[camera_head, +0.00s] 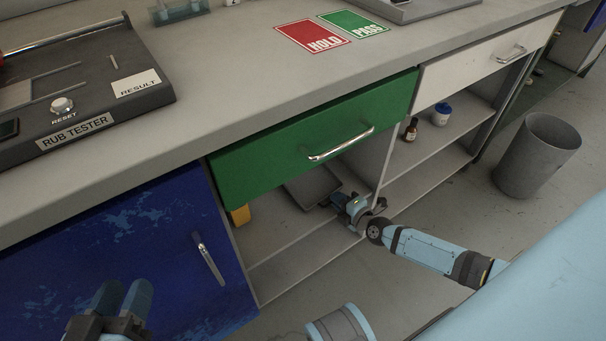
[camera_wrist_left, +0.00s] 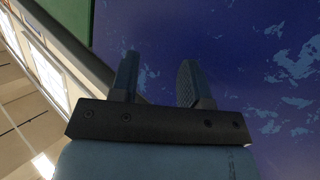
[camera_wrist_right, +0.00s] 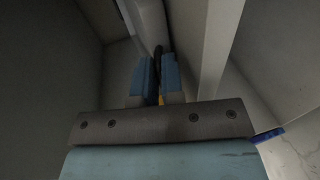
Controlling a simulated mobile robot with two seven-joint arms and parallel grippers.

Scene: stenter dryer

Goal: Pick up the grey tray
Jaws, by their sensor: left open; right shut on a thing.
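The grey tray (camera_head: 312,187) shows partly in the head view, inside the open compartment under the green drawer. The drawer front hides its far part. My right gripper (camera_head: 338,202) reaches into this compartment and is shut on the tray's near right edge. In the right wrist view my right gripper (camera_wrist_right: 157,75) has its fingers close together, with a thin dark edge between them; the view is dim. My left gripper (camera_head: 123,294) is open and empty in front of the blue cabinet door. Its two fingers stand apart in the left wrist view (camera_wrist_left: 157,80).
The green drawer (camera_head: 270,150) with a metal handle hangs just above my right gripper. The blue door (camera_head: 130,250) is shut. A yellow object (camera_head: 240,215) stands at the compartment's left. Small bottles (camera_head: 441,114) sit on the right shelf. A grey bin (camera_head: 537,155) stands on the floor.

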